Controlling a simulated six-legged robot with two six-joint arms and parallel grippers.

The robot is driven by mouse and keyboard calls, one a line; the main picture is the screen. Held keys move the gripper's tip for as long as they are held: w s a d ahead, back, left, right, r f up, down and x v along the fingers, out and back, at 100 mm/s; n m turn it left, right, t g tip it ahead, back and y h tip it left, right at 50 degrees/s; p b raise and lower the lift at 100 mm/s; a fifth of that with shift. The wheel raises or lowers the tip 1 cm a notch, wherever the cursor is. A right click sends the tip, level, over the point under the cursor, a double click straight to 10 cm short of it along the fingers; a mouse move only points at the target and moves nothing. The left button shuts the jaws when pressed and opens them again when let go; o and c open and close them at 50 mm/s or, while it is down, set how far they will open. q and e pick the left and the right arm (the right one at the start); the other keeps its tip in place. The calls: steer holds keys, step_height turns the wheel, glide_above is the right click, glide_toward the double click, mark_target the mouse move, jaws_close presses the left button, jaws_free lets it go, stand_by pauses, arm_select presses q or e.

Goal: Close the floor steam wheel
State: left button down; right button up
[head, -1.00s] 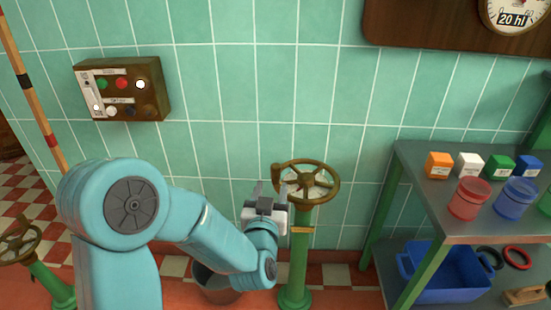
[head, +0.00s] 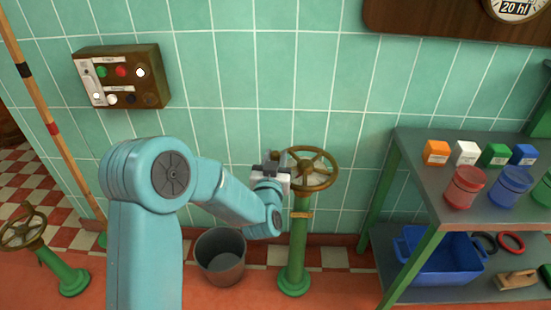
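A brown handwheel (head: 325,163) sits on a green floor post (head: 297,245) in the middle of the head view, in front of the tiled wall. My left gripper (head: 279,158) is at the left side of its rim. The fingertips are small and overlap the wheel's edge there, so I cannot tell whether they are shut on it or just beside it. A second brown wheel (head: 22,227) on a short green post (head: 65,272) stands at the far left, tilted. My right gripper is not in view.
A grey bucket (head: 220,262) stands on the floor left of the post. A metal shelf (head: 400,165) with coloured boxes, jars and a blue crate (head: 440,262) stands at right. A button panel (head: 122,77) and a striped pole (head: 50,125) are at left.

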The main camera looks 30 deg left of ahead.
mark_target(281, 152)
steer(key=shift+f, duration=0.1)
arm_select(q)
steer(key=shift+w+a+f+m+h+b, duration=0.15)
steer(key=shift+a+m+h+b, duration=0.2)
steer(key=shift+b, duration=0.3)
steer(key=m+h+b, duration=0.1)
steer(key=w+a+m+t+h+b, duration=0.1)
steer(key=h+b, duration=0.1)
steer(key=w+m+h+b, duration=0.1)
steer(key=h+b, duration=0.1)
steer(key=shift+w+a+f+m+t+h, duration=0.1)
steer(key=shift+a+m+t+h, duration=0.2)
steer(key=shift+m+t, duration=0.1)
steer(key=shift+w+b, duration=0.35)
steer(key=shift+b, duration=0.15)
steer(key=shift+w+a+r+b, duration=0.1)
steer(key=shift+w+b, duration=0.3)
steer(key=shift+w, duration=0.05)
steer(key=shift+w+a+r+b, duration=0.1)
steer(key=shift+w+b, duration=0.3)
steer(key=shift+w+r+b, duration=0.15)
steer(key=shift+w+b, duration=0.45)
steer(key=shift+w, duration=0.35)
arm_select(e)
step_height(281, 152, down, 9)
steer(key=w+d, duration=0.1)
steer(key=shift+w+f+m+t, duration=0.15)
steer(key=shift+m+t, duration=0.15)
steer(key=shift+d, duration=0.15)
